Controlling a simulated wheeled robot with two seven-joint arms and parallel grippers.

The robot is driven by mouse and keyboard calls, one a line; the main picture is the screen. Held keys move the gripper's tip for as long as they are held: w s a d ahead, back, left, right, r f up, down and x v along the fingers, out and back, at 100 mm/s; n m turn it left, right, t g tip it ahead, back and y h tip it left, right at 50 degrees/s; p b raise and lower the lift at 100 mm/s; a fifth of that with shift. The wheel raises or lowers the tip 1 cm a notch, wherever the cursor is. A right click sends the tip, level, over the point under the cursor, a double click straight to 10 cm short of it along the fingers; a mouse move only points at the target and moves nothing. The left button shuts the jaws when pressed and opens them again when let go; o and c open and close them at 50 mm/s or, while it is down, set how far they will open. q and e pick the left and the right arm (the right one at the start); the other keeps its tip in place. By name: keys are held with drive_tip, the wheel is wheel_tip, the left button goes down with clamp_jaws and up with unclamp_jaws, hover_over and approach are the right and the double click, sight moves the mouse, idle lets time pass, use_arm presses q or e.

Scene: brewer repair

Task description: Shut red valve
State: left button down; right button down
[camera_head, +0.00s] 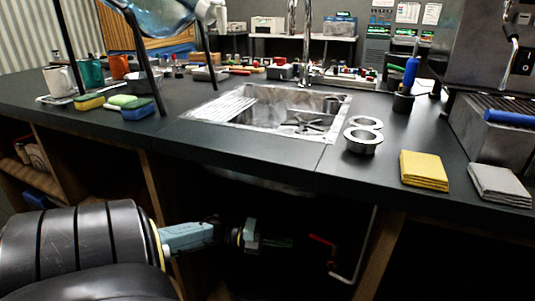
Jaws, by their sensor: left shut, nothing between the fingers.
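The red valve (322,239) shows as a small red handle in the dark open space under the counter, below and right of the sink. A pale pipe (358,260) bends down beside it. My left arm comes in from the lower left, and my left gripper (284,243) reaches into this space. The gripper is shut and empty, left of the valve handle, with a visible gap between them in the picture. The depth between them is hard to judge. The valve body is mostly lost in shadow. My right gripper is not in view.
The dark counter (225,150) with a metal sink (262,108) runs above the open space. A wooden upright panel (380,255) stands right of the pipe, and another (155,195) stands to the left. Yellow cloths (424,170) and grey cloths (500,185) lie on the counter.

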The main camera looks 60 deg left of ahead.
use_arm(q)
drive_tip(key=shift+s+a+r, duration=0.1)
drive_tip(key=shift+s+a, duration=0.1)
drive_tip(key=shift+a, duration=0.55)
drive_tip(key=shift+s+a+r, duration=0.1)
drive_tip(key=shift+s+a, duration=0.05)
drive_tip(key=shift+a, duration=0.65)
drive_tip(key=shift+s+a, duration=0.2)
drive_tip(key=shift+a, duration=0.55)
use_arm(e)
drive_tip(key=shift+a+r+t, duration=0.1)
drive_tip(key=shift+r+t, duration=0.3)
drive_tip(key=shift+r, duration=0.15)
